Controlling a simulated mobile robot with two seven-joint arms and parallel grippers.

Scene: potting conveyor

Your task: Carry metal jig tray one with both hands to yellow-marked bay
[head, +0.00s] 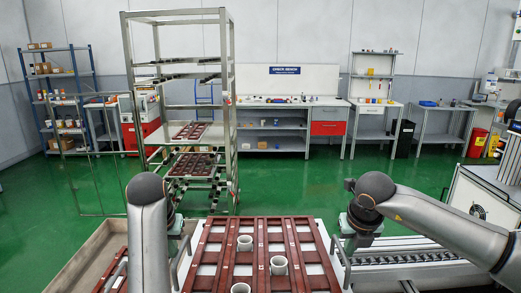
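A reddish-brown jig tray (216,249) with a grid of slots lies in front of me, low in the head view. White cups (245,243) stand in it, with others (279,265) nearer to me. My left gripper (182,252) is at the tray's left side, beside a metal side handle. My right gripper (345,254) is at its right side, beside the matching handle. Both fingertips are small and partly hidden by my wrists, so I cannot tell whether they are closed on the handles. I cannot make out a yellow-marked bay.
A metal rack (228,110) with similar trays (190,131) on its shelves stands ahead on the left. A roller conveyor (405,254) runs at the right. A shallow bin (88,252) is at lower left. Workbenches line the back wall; green floor (300,185) between is clear.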

